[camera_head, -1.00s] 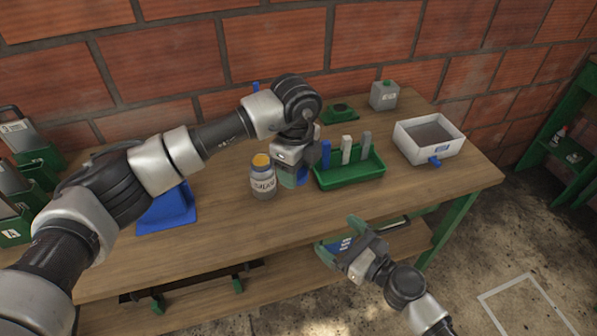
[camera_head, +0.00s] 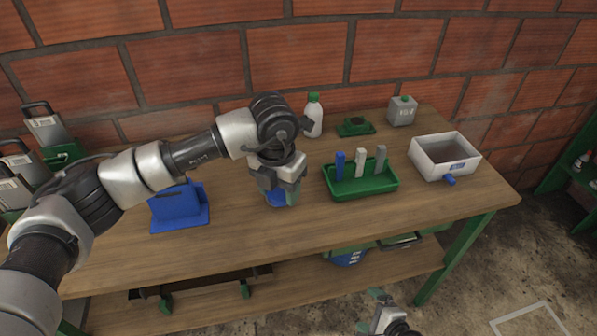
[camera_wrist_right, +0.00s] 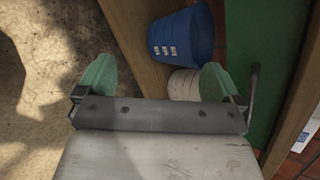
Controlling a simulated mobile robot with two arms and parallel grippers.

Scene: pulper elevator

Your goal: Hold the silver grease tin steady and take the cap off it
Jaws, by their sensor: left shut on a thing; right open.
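The silver grease tin appears to be the small grey can (camera_head: 401,112) with a green cap (camera_head: 404,98), upright at the back right of the bench in the head view. Neither gripper touches it. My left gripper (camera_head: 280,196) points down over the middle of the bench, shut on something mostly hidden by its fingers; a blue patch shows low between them. The yellow-capped jar seen earlier is not visible; I cannot tell whether it is what the fingers hold. My right gripper (camera_head: 369,310) is open and empty, low in front of the bench; its spread fingertips show in the right wrist view (camera_wrist_right: 157,80).
A green tray (camera_head: 362,188) with upright blocks stands right of my left gripper; a white box (camera_head: 444,155) is beyond. A green-capped bottle (camera_head: 313,116) and green object (camera_head: 355,127) stand behind. A blue stand (camera_head: 179,207) is left. A blue bucket (camera_wrist_right: 181,42) is below.

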